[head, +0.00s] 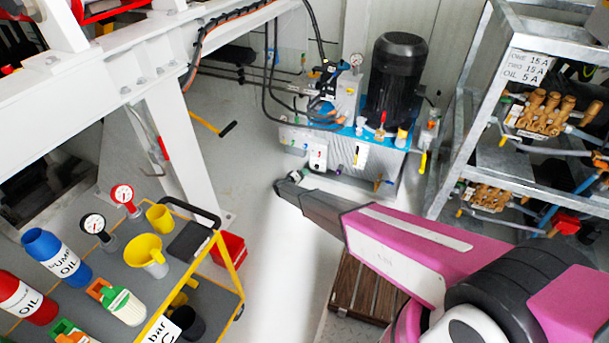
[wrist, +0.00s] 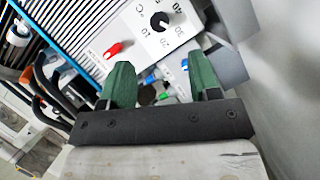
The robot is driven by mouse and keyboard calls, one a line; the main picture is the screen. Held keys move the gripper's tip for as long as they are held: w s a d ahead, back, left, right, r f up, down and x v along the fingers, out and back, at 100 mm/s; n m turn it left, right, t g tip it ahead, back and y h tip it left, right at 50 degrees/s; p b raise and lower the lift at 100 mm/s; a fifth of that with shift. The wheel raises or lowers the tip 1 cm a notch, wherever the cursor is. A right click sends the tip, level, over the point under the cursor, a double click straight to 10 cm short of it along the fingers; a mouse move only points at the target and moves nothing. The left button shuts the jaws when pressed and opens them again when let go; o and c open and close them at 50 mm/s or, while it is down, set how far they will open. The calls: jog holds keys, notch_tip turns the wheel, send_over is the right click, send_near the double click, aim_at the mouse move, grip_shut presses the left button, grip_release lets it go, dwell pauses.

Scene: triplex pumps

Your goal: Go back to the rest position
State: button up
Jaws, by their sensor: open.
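My pink arm (head: 400,240) reaches from the lower right toward the middle of the head view. Its dark far end (head: 290,187) is over the grey floor, in front of the blue-topped power unit. The fingers cannot be made out there. In the wrist view my gripper (wrist: 158,62) shows two green fingers, spread apart with nothing between them. Behind them is a white panel (wrist: 142,38) with a black dial (wrist: 160,21) and a red knob (wrist: 118,48). Whether the fingers touch anything there cannot be told.
The power unit (head: 345,158) with a black motor (head: 396,75) stands at the back. A metal rack (head: 471,105) with brass pumps is at right. A trolley (head: 233,262) with bottles, gauges and a yellow funnel (head: 146,252) is lower left. Bare floor (head: 270,250) lies between.

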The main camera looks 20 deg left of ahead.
jog(key=w+d+r+y, duration=0.2)
jog(key=d+r+y, duration=0.3)
jog(key=d+r, duration=0.45)
jog(key=w+d+r+y, duration=0.35)
jog(key=d+r, duration=0.25)
jog(key=r, duration=0.6)
jog(key=s+d+r+g+y, duration=0.25)
jog(key=s+d+r, duration=0.2)
jog(key=d, duration=0.25)
jog(key=s+d+r+g+y, duration=0.1)
jog(key=s+d+r+g, duration=0.3)
jog(key=d, duration=0.4)
jog(key=s+d+r+m+g+h, duration=0.1)
jog(key=s+d+r, duration=0.3)
jog(key=s+d, duration=0.5)
jog(key=s+d+r+m+g+h, duration=0.2)
jog(key=s+d+r+m+g, duration=0.2)
jog(key=s+d, duration=0.6)
jog(key=s+d+r+m+g+h, duration=0.2)
jog(key=s+d+r+m+g, duration=0.1)
jog(key=s+d, duration=0.7)
jog(key=shift+r, duration=0.75)
jog(key=shift+s, duration=0.1)
